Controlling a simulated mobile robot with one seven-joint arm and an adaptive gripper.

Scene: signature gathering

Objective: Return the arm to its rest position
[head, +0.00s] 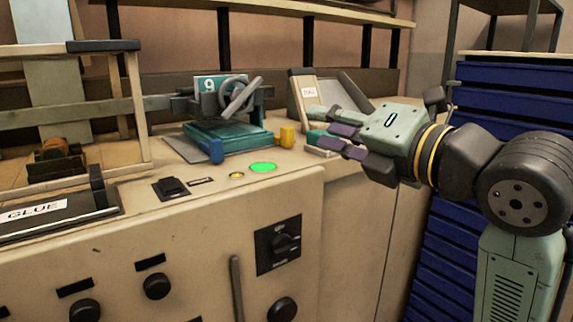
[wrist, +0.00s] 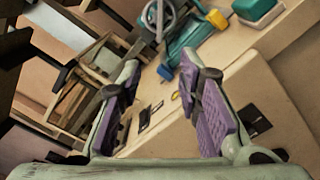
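My gripper (head: 334,142) is held above the right end of the workbench in the head view, its fingers pointing left. In the wrist view my gripper (wrist: 165,108) has its two purple-padded fingers spread wide, with nothing between them. My arm reaches in from the right of the head view, with the elbow joint low at the right edge. The gripper is apart from the press with the handwheel and number 9 plate (head: 209,85).
The cream cabinet (head: 170,250) carries a lit green button (head: 263,167), knobs and a lever. A glue station (head: 45,210) with a wooden frame stands left. An angled box (head: 305,95) stands behind my gripper. Blue drawers (head: 510,100) stand behind my arm at right.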

